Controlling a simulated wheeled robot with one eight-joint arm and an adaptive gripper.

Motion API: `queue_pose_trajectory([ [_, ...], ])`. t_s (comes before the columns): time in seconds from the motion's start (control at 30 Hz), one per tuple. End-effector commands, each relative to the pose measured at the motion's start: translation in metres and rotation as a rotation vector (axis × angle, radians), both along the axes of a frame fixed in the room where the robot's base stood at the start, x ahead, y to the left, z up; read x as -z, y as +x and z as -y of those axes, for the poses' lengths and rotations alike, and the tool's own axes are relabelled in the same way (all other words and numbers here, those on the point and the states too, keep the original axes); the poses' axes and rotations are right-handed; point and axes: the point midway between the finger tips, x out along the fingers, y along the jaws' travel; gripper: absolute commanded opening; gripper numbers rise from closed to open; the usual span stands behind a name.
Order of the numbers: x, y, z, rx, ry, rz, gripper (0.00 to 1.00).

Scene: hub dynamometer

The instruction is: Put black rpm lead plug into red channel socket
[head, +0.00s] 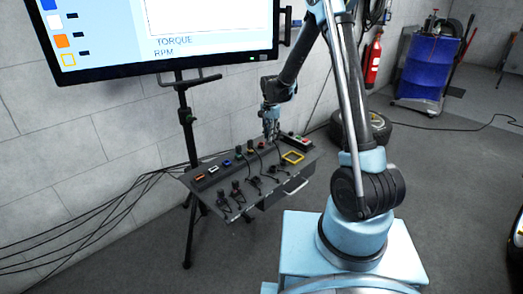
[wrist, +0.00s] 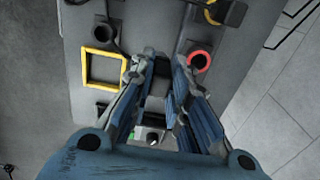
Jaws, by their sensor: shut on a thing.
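My gripper (head: 270,135) is low over the far right part of the dark sloped panel (head: 262,190). In the wrist view my gripper (wrist: 165,68) has its fingers closed around a dark piece (wrist: 158,85), which fits the black rpm lead plug; the fingers hide most of it. The red channel socket, a red ring with a dark centre (wrist: 200,61), lies just right of the fingertips in the wrist view. The held piece appears beside this ring, not in it. I cannot tell its height above the panel.
A yellow square frame (wrist: 86,68) lies left of the fingers, with a black round part (wrist: 104,36) above it. Several dark plugs with leads stand on the panel's near side. A monitor (head: 160,35) stands behind on a tripod, and cables run along the wall.

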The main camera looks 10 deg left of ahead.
Motion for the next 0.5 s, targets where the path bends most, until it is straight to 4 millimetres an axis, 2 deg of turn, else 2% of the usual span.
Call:
queue_pose_trajectory([
  [0.5, 0.000, 0.016, -0.020, 0.001, 0.000, 0.000, 0.00],
])
